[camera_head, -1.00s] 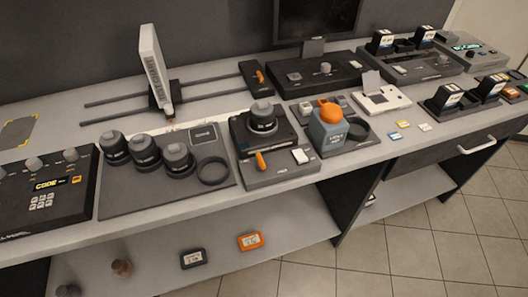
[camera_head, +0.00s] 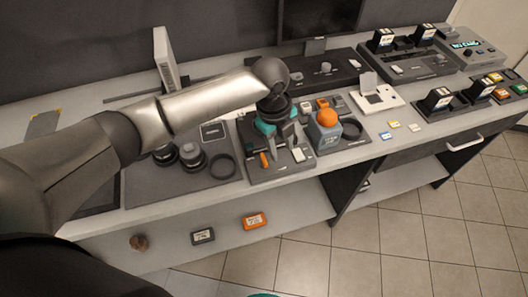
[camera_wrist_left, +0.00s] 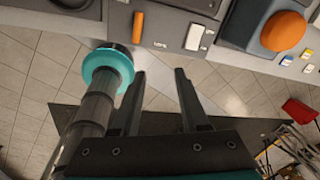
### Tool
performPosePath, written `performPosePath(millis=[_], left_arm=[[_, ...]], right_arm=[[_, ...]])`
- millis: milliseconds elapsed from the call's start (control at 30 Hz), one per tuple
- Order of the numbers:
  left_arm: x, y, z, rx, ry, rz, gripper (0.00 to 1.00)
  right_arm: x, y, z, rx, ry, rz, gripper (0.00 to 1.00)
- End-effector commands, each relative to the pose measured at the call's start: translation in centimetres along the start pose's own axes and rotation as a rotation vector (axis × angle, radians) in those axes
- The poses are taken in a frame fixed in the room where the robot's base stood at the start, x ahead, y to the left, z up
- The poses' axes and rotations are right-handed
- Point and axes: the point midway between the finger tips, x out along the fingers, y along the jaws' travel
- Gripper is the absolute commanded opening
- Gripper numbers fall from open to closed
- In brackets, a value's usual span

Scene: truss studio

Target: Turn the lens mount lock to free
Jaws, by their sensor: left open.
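The lens mount unit (camera_head: 283,174) is a dark grey plate with a block, a small orange lever (camera_head: 264,160) at its front left and a white rocker switch (camera_head: 299,155) to the right. The orange lever, apparently the lock, also shows at the top of the left wrist view (camera_wrist_left: 137,27). My left gripper (camera_head: 284,148) hangs over the unit with its fingers pointing down, hiding much of the block. In the left wrist view its fingers (camera_wrist_left: 160,74) are apart, with nothing between them; the lever lies beyond the tips. I cannot tell whether anything touches. My right gripper is not in view.
The shelf below holds an orange box (camera_head: 254,221) and a dark box (camera_head: 203,236).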

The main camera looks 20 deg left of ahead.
Motion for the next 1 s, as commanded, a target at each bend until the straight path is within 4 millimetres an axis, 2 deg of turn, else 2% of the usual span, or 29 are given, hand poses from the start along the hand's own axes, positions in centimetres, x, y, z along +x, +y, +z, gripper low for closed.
performPosePath(millis=[33,200,300,400,567,1000], left_arm=[[-2.0,-0.1,1.2,0.072,-0.022,0.026,0.45],[-5.4,0.5,3.2,0.248,-0.045,0.107,0.45],[-6.5,0.7,3.8,0.301,-0.047,0.134,0.45],[-6.8,0.9,4.1,0.325,-0.047,0.146,0.45],[-5.1,1.2,4.2,0.328,-0.043,0.151,0.45],[4.1,2.4,4.8,0.326,-0.044,0.149,0.45]], right_arm=[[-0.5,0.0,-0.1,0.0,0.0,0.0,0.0],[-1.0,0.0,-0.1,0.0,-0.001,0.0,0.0],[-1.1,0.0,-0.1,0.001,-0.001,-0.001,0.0],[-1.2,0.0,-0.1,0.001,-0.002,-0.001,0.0],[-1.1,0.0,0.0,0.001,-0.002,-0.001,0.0],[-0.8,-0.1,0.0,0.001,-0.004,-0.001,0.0]])
